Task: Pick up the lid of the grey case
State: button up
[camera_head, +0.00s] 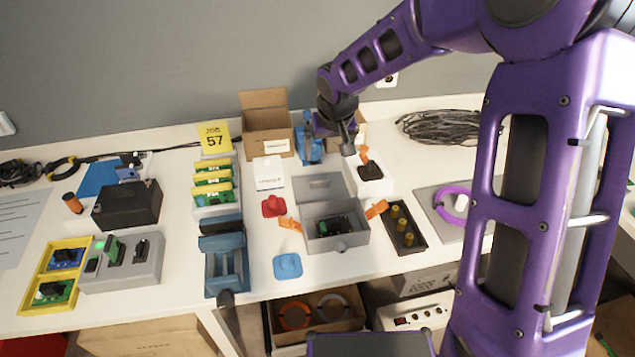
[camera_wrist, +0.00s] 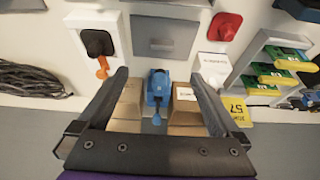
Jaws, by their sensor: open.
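The grey case (camera_head: 345,242) stands open on the table in the head view, with a green and black circuit board inside. A flat grey lid (camera_head: 319,186) lies just behind it. My gripper (camera_head: 330,138) is above the back of the table, behind the lid. In the wrist view my gripper (camera_wrist: 160,76) is open and empty, its fingers spread apart. Neither finger appears to touch the lid.
A blue device (camera_wrist: 157,88) and cardboard boxes (camera_head: 266,135) are below my gripper. A white box with an orange-handled part (camera_head: 370,172) stands right of the lid. A red part (camera_head: 273,206) and a white box (camera_head: 268,172) lie left. A cable coil (camera_head: 440,127) is at back right.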

jog(key=b, duration=0.2)
send_over(320, 181)
jog(key=s, duration=0.2)
jog(key=f, duration=0.6)
jog(key=d+f, duration=0.1)
jog(key=f, duration=0.2)
jog(key=shift+f, duration=0.3)
jog(key=x, duration=0.3)
jog(key=b+x, duration=0.1)
jog(key=x, duration=0.1)
jog(key=shift+a+f, duration=0.1)
jog(key=shift+a, duration=0.2)
jog(key=c, duration=1.5)
notch_tip(320, 181, up, 10)
jog(key=shift+p, duration=1.15)
jog(key=shift+s, duration=0.1)
